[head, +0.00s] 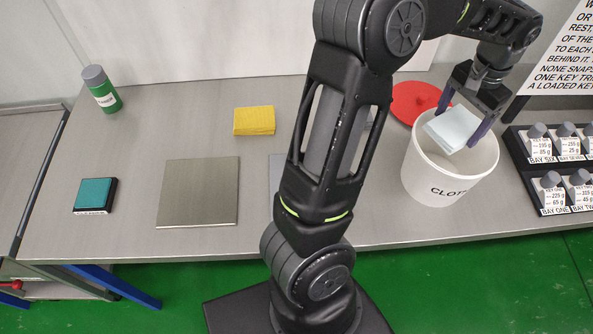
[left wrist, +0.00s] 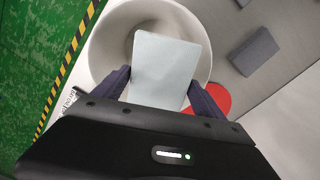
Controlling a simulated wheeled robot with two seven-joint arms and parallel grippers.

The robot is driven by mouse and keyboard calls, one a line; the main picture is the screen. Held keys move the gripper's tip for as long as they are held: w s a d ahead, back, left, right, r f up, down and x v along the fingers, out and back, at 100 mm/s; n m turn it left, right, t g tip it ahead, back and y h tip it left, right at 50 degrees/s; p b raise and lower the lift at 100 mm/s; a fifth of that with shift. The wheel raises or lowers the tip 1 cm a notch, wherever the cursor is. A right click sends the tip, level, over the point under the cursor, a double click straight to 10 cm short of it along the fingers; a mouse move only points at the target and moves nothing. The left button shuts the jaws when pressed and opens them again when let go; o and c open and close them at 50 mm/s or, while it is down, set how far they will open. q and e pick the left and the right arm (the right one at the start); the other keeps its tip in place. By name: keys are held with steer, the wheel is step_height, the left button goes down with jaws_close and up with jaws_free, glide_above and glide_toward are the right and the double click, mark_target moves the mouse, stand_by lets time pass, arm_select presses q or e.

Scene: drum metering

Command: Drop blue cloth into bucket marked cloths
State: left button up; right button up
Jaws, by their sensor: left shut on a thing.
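My left gripper (head: 463,123) is shut on a folded pale blue cloth (head: 452,128). It holds the cloth at the mouth of the white bucket (head: 440,185), whose front is lettered with a word that begins "CLOT". In the left wrist view the cloth (left wrist: 164,72) shows between the two fingers (left wrist: 160,92), with the bucket's rim (left wrist: 101,50) around and behind it. The cloth looks tilted; I cannot tell whether it touches the bucket. My right gripper is not in view.
A red disc (head: 412,101) lies behind the bucket. Labelled bay weights (head: 551,190) stand in a black rack at right. A yellow cloth (head: 254,121), a metal plate (head: 198,192), a teal pad (head: 95,195) and a green bottle (head: 102,90) are on the left of the bench.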

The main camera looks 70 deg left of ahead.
arm_select(q)
steer(key=shift+f, duration=0.45)
steer(key=o, duration=1.3)
steer(key=shift+c, duration=0.2)
step_height(320, 180, up, 8)
steer(key=shift+f+b, duration=0.1)
steer(key=shift+b, duration=0.45)
